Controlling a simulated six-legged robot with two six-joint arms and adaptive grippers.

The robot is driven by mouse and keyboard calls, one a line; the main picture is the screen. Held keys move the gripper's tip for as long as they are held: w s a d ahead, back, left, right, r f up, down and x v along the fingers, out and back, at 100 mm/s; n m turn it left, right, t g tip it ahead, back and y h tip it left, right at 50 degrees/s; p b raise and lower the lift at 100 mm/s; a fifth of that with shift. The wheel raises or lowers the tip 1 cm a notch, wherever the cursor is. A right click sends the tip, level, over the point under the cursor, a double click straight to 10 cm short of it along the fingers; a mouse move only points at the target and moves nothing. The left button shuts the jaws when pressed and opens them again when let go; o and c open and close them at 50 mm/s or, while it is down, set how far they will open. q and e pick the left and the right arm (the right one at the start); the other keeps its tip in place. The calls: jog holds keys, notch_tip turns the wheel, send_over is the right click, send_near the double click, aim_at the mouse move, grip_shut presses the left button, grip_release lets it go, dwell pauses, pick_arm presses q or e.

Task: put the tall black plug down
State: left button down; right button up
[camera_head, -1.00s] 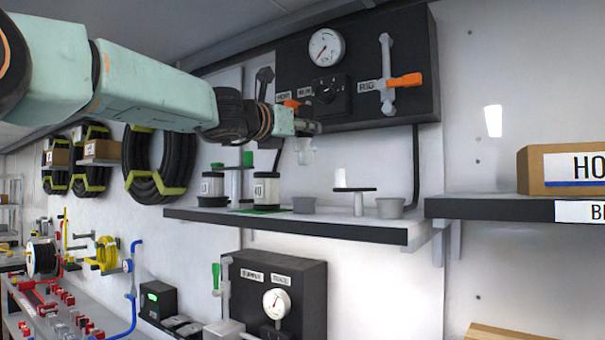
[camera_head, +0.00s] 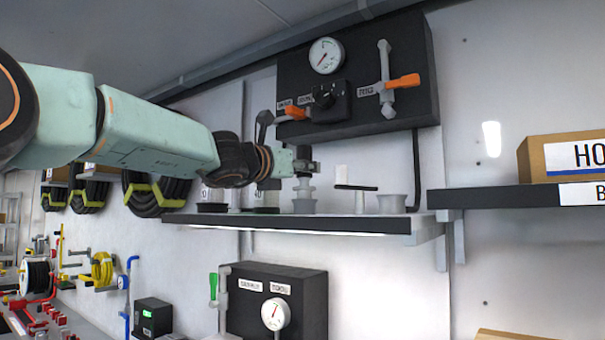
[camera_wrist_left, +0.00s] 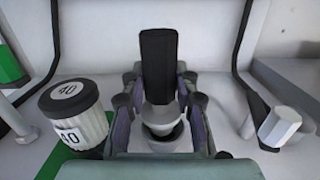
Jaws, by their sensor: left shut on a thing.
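The tall black plug (camera_wrist_left: 158,62) stands upright between the fingers of my left gripper (camera_wrist_left: 160,103) in the wrist view. The gripper is shut on it. A pale grey flanged part shows below the black part. In the head view my left gripper (camera_head: 306,167) is low over the shelf, in line above a grey cup (camera_head: 304,206). The grey lower part (camera_head: 304,188) reaches down to the cup's mouth. I cannot tell whether it is seated in the cup. My right gripper is not in view.
A canister marked 40 (camera_wrist_left: 76,112) stands close left of the gripper. A panel with a gauge (camera_head: 326,56) is above.

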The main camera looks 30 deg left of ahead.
pick_arm(q)
jog(key=c, duration=1.4)
grip_release()
jog(key=o, duration=0.4)
jog(key=shift+s+d+r, duration=0.15)
jog(key=shift+s+d, duration=0.05)
jog(key=shift+s, duration=0.1)
jog(key=shift+a, duration=0.2)
jog(key=shift+w, duration=0.3)
jog(key=shift+s+d, duration=0.1)
